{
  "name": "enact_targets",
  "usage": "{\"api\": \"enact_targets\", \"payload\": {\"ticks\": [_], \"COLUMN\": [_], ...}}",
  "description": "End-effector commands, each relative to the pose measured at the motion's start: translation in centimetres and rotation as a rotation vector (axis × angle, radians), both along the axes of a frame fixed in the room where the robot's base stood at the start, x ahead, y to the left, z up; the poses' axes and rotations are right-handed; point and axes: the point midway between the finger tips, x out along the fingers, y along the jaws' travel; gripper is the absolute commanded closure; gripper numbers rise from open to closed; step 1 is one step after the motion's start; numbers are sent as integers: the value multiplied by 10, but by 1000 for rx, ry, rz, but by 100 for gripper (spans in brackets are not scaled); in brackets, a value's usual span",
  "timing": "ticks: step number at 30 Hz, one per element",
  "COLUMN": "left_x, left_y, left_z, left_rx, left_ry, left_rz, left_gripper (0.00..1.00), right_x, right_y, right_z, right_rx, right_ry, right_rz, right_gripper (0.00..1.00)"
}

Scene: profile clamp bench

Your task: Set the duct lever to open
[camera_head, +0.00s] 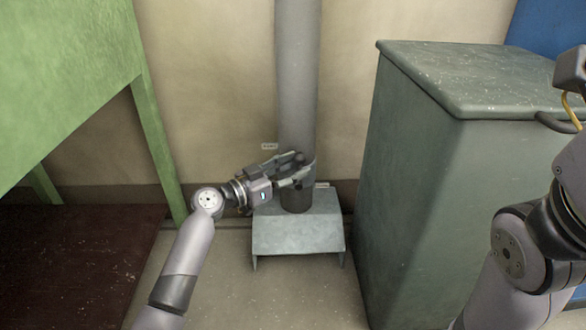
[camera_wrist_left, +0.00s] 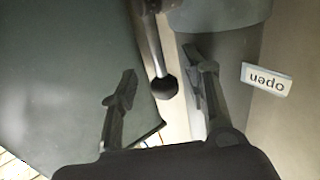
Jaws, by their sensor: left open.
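The grey duct (camera_head: 298,75) runs down the wall to a grey-green stand. My left gripper (camera_head: 300,172) is at the duct's lower part. In the left wrist view, the lever (camera_wrist_left: 155,45) is a thin metal rod ending in a dark ball knob (camera_wrist_left: 165,87). The knob appears between the two spread fingers of my left gripper (camera_wrist_left: 160,78), with visible gaps on both sides. The gripper is open and holds nothing. A white label reading "open" (camera_wrist_left: 267,80) shows upside down to the right. In the head view the gripper hides most of the lever.
The low stand (camera_head: 298,238) is under the duct. A large grey-green cabinet (camera_head: 430,190) stands close on the right. A green bench (camera_head: 60,80) with a leg is on the left. Small pale labels (camera_head: 269,146) show near the duct. The floor in front of the stand is clear.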

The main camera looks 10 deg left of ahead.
Motion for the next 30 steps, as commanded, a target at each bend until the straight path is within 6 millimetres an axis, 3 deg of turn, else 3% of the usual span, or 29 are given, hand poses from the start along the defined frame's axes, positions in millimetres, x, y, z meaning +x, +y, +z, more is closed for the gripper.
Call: {"api": "enact_targets", "payload": {"ticks": [11, 24, 30], "left_x": [-4, -65, -81], "left_y": [7, 67, 83], "left_z": [-1, -2, -2], "left_rx": [1, 4, 1], "left_ry": [1, 1, 1], "left_rz": [6, 4, 3], "left_gripper": [56, 56, 56], "right_x": [2, 1, 1], "right_y": [0, 0, 0], "right_z": [0, 0, 0], "right_rx": [2, 0, 1], "right_ry": [6, 2, 1], "right_rz": [-1, 0, 0], "right_gripper": [60, 60, 60]}}
